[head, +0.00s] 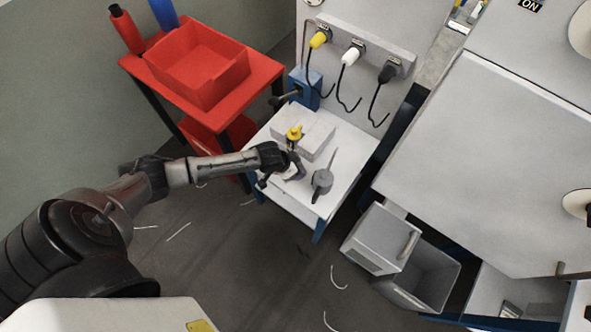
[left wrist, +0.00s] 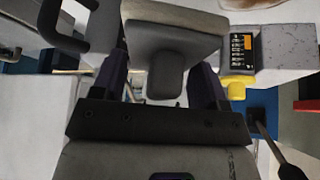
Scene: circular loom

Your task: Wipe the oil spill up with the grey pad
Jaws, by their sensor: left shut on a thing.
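My left gripper (head: 284,171) is over the white table (head: 339,169) at the machine's side. In the left wrist view, its two dark fingers (left wrist: 160,88) are shut on the stem of a grey block-like piece, which appears to be the grey pad (left wrist: 175,28). In the head view the pad is mostly hidden by the gripper, and I cannot tell whether it touches the table. A brownish patch (left wrist: 262,3) shows at the top edge of the left wrist view; I cannot tell whether it is the oil spill. My right gripper is not in view.
A red cart with a red bin (head: 203,72) is at left. Hooked cables hang above; grey bins (head: 382,238) stand at right.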

